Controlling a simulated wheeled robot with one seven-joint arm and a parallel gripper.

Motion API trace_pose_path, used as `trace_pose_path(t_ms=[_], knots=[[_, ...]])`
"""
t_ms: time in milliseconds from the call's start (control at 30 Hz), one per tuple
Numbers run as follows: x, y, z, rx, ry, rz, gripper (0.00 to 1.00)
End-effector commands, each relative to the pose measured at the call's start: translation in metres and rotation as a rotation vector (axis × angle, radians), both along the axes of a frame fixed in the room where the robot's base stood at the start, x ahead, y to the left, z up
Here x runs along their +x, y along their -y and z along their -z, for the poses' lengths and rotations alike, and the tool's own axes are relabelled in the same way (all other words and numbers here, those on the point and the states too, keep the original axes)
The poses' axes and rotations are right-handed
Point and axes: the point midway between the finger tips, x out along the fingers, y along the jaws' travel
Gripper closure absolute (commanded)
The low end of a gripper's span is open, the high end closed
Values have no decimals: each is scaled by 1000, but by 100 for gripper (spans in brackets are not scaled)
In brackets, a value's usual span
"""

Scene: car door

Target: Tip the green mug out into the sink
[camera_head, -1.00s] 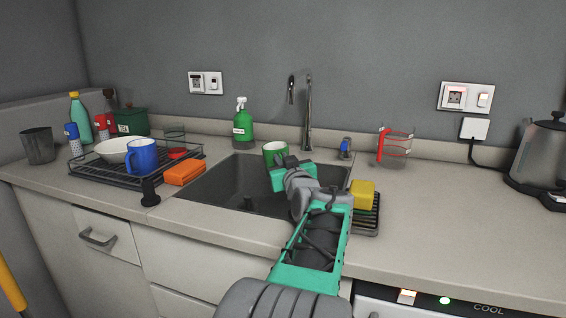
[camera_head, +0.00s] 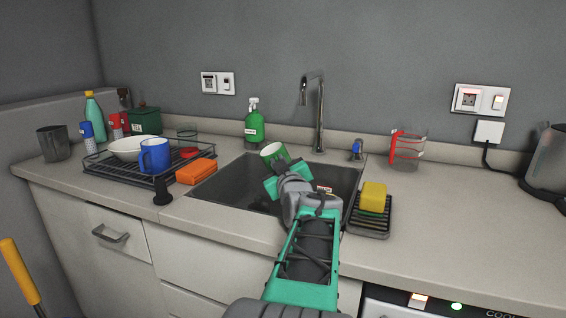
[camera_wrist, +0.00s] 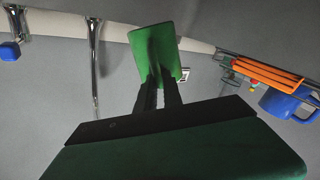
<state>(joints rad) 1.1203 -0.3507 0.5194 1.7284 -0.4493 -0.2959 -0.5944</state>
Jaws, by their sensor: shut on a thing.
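The green mug (camera_head: 273,151) is held over the back part of the sink (camera_head: 232,187). It is tilted in the head view, with its pale inside partly showing. In the wrist view the mug (camera_wrist: 155,48) shows as a green shape at the far end of the dark fingers. My gripper (camera_head: 280,166) is shut on the mug; in the wrist view the fingers (camera_wrist: 157,85) are close together against it. Whether anything is in the mug or pouring from it cannot be seen. My arm hides part of the sink.
The faucet (camera_head: 320,115) stands behind the sink, right of the mug. A green soap bottle (camera_head: 254,127) is behind on the left.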

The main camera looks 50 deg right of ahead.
Motion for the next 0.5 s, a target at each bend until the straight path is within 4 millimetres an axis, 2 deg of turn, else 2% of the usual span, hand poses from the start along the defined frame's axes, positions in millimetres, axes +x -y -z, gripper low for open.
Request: trace_pose_path(t_ms=[200,433,500], knots=[[6,-8,0,-41,-27,-1,100],[6,-7,-9,-152,-119,0,100],[6,-8,-3,-190,-152,0,100]])
